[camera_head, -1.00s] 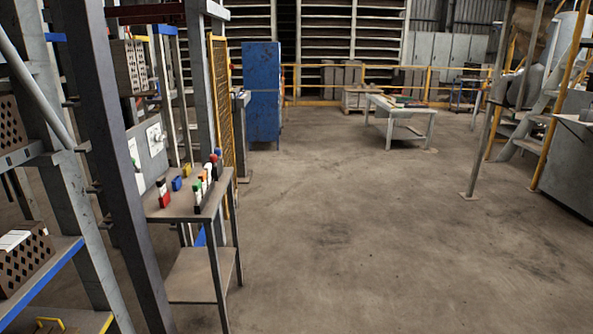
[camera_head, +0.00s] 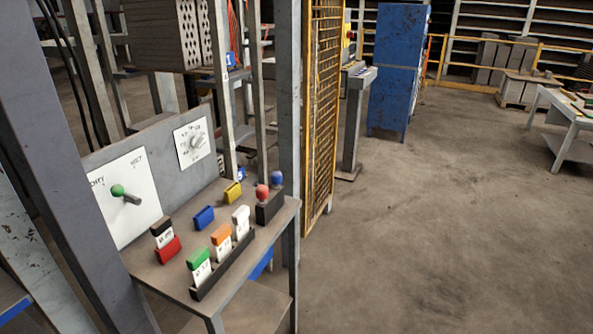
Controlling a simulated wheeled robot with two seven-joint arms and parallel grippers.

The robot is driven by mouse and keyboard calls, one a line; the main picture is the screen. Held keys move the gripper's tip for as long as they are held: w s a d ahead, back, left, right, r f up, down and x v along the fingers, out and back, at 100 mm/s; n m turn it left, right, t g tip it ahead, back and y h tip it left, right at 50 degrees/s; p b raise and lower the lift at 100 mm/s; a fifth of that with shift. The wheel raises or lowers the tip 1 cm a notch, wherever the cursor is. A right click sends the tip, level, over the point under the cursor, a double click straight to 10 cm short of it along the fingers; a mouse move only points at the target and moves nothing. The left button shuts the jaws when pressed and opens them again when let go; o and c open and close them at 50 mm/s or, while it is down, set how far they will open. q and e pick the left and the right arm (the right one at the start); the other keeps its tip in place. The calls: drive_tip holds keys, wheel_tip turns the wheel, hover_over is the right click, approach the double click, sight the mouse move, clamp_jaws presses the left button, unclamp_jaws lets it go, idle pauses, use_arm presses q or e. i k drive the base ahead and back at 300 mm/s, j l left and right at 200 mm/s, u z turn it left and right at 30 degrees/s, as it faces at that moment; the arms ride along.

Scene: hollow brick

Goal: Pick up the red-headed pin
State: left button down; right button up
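The red-headed pin (camera_head: 262,192) stands upright in a small dark block at the right end of a grey metal table (camera_head: 172,283), in the head view. A blue-headed pin (camera_head: 277,179) stands right beside it in the same block. Only the round red head shows clearly; its lower part is hidden in or behind the block. Neither of my grippers is in view.
Tagged pieces in green (camera_head: 199,262), orange (camera_head: 222,240) and white (camera_head: 241,221) stand in a dark rack. Red, blue and yellow blocks lie behind. A panel (camera_head: 124,196) with a lever and dial backs the table. Posts flank it; open floor (camera_head: 420,230) lies right.

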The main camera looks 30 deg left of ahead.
sight(262, 193)
drive_tip(key=i, duration=2.35)
drive_tip(key=i+u, duration=0.2)
drive_tip(key=u, duration=0.2)
drive_tip(key=i+l+u, duration=0.1)
drive_tip(key=u, duration=0.3)
drive_tip(key=i+l+u, duration=0.15)
drive_tip(key=i+u, duration=0.25)
drive_tip(key=l+u, duration=0.2)
drive_tip(key=u, duration=0.15)
